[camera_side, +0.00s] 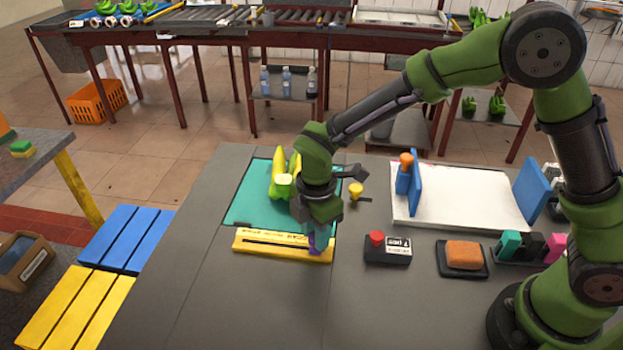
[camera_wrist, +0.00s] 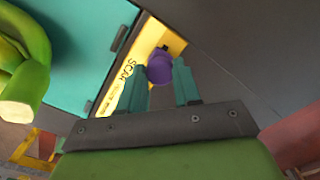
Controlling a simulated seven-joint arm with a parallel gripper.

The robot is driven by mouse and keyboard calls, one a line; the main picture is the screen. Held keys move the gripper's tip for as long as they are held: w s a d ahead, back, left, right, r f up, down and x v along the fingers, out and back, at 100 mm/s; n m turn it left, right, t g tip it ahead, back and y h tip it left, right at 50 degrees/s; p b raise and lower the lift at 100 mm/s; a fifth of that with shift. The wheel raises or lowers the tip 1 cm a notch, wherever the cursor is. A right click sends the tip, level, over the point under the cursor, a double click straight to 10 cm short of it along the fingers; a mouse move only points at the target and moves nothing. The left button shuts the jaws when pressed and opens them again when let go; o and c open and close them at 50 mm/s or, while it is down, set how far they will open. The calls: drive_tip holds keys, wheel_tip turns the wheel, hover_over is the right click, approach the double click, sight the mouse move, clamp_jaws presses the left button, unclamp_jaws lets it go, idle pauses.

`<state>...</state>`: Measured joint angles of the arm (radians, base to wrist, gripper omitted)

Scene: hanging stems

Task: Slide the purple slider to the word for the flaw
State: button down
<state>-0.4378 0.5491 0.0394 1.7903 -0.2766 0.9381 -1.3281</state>
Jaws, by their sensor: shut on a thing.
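The purple slider (camera_side: 317,240) sits at the right end of the yellow slider board (camera_side: 270,246), which has a dark slot along it. It also shows in the wrist view (camera_wrist: 160,68) as a round purple knob. My gripper (camera_side: 314,226) points down over it; in the wrist view its two teal fingers (camera_wrist: 167,82) are shut on the slider. Of the words on the board, the wrist view shows "SCAR" in part, left of the slider; the others are too small or hidden. A banana bunch (camera_side: 284,180), yellow and green, lies on the teal mat (camera_side: 245,208) behind the board.
A black box with a red button (camera_side: 376,238) and an orange sponge on a dark tray (camera_side: 464,255) stand right of the board. A yellow knobbed tool (camera_side: 355,190) lies behind. A white panel with blue ends (camera_side: 470,213) is at the right. The table front is clear.

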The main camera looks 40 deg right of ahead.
drive_tip(key=w+a, duration=0.6)
drive_tip(key=shift+w+a, duration=0.35)
drive_tip(key=shift+w, duration=0.05)
drive_tip(key=c, duration=0.8)
unclamp_jaws()
drive_tip(key=shift+r, duration=0.1)
wheel_tip(320, 180, up, 17)
drive_tip(key=shift+f, duration=0.15)
